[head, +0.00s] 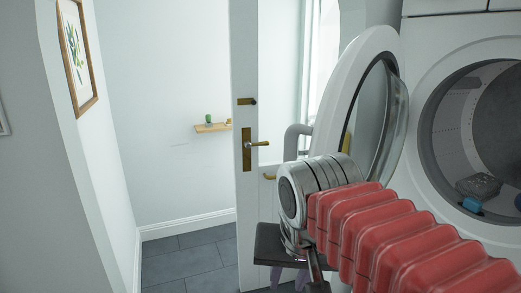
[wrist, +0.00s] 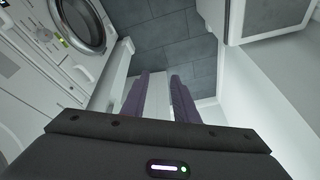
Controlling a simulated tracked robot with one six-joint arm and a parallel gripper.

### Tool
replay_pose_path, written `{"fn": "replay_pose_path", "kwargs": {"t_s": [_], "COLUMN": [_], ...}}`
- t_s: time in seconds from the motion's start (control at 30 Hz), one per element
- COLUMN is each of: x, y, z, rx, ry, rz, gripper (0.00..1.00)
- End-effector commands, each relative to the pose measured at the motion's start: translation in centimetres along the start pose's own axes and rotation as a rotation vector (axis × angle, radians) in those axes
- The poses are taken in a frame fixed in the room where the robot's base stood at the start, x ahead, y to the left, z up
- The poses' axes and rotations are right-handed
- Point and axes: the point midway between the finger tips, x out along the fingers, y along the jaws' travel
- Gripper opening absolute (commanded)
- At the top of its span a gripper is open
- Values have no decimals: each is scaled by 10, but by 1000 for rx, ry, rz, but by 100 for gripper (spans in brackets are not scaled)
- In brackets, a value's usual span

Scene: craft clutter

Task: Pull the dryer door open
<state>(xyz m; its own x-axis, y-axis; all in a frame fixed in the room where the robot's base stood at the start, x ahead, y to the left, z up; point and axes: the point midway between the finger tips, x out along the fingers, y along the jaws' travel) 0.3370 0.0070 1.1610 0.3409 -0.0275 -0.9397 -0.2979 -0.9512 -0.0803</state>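The dryer (head: 418,45) stands at the right in the head view. Its round white-rimmed door (head: 328,100) is swung wide open to the left, and the drum opening (head: 485,120) is exposed. My gripper (head: 288,278) hangs below my wrist, left of and lower than the door, partly cut off by the frame's bottom. In the wrist view, the two purple fingers of my gripper (wrist: 160,80) are apart. A pale surface shows between them; I cannot tell that they touch anything. My red-sleeved arm passes in front of the door's lower part.
A white room door (head: 245,200) with a brass handle (head: 257,144) stands left of my gripper. A small wooden shelf (head: 212,127) is on the far wall. In the wrist view, a front-loading machine (wrist: 62,60) is at left, a white cabinet (wrist: 238,30) at right, with grey floor (wrist: 165,40) between.

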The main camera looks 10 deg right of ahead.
Motion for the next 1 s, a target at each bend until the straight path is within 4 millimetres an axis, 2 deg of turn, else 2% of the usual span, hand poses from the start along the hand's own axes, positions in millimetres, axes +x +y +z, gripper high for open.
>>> {"fn": "replay_pose_path", "kwargs": {"t_s": [0.03, 0.2, 0.37, 1.0], "x": [9, 39, 56, 60], "y": [6, 20, 24, 24], "z": [11, 39, 55, 58], "rx": [-40, -195, -289, -310], "ry": [19, 90, 130, 138], "rz": [-11, -38, -48, -50], "gripper": [27, 27, 27, 27]}}
